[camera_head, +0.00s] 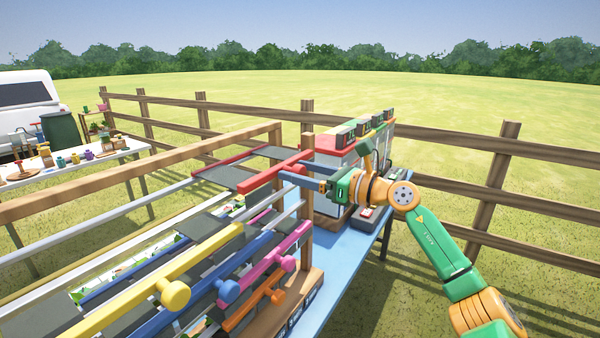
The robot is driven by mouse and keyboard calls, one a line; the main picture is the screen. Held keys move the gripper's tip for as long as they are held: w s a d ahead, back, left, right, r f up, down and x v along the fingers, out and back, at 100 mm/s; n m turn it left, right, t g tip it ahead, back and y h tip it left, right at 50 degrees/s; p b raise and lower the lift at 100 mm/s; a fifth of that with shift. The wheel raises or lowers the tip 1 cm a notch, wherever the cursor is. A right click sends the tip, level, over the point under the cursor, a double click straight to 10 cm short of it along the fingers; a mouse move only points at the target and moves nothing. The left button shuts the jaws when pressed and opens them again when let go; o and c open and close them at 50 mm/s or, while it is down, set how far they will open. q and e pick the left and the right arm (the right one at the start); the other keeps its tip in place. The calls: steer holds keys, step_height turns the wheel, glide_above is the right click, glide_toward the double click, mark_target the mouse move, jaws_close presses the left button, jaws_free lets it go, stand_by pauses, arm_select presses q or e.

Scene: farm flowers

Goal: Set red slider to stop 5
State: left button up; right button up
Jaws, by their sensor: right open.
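The red slider (262,178) is a red bar at the far end of the rack of coloured sliders, in the middle of the view. My right gripper (284,166) comes in from the right, with its two dark fingers apart. The fingertips are at the red bar, one on each side of it as seen here; I cannot tell whether they touch it. No stop numbers can be read on the slider's track. My left gripper is not in view.
Yellow (150,290), blue (205,287), pink (270,262) and orange (255,302) sliders lie nearer. A wooden post (307,200) stands close to the right gripper. A box with several small displays (345,135) stands behind on the blue table (345,250).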

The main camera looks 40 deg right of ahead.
steer(key=b+v, duration=0.6)
steer(key=v, duration=0.1)
stand_by(0.4)
